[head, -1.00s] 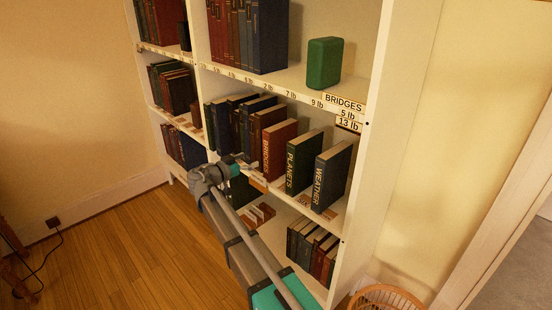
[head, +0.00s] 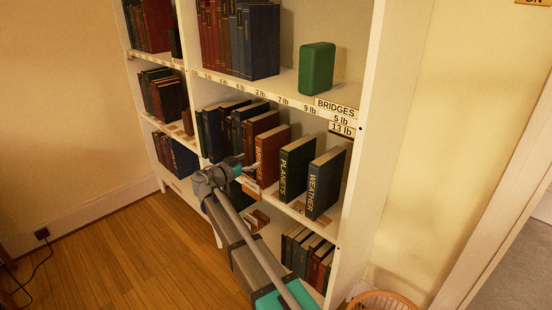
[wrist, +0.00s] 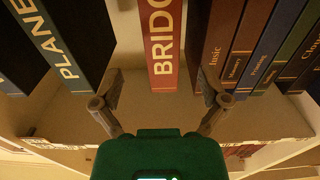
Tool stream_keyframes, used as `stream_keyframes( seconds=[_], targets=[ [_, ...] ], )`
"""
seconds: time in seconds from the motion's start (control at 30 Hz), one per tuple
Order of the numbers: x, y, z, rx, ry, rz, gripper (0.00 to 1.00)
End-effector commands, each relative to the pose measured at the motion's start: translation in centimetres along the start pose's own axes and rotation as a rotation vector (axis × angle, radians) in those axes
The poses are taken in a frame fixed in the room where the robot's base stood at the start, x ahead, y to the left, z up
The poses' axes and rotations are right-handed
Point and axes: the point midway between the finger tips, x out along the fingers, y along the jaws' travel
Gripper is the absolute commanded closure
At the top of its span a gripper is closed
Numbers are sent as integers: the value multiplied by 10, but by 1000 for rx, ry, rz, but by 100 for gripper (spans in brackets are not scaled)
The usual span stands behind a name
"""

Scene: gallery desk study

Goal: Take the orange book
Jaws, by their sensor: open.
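The orange-red book (head: 271,153), lettered BRIDGES, stands upright on the middle shelf, spine outward. In the wrist view its spine (wrist: 161,45) is at top centre. My gripper (head: 243,168) is at the spine's left edge in the head view and hides part of its lettering. In the wrist view my gripper (wrist: 160,98) is open and empty, with one finger on either side of the spine's line. I cannot tell how far the fingertips reach past the spine.
The green PLANETS book (head: 295,167) and the dark WEATHER book (head: 324,184) stand to the right, with gaps between. A brown book (wrist: 219,45) stands close on the other side. A green block (head: 316,69) is on the shelf above. A basket (head: 380,301) is on the floor.

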Motion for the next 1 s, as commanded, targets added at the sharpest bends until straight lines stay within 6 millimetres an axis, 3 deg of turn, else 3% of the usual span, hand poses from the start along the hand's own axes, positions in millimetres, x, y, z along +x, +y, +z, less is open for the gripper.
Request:
stream_keyframes(
  seconds=[0.23,0.77,1.0],
  targets=[
    [30,-1,0,0,0,0,6],
    [36,-1,1,0,0,-1,6],
    [57,-4,5,0,0,-1,6]
  ],
)
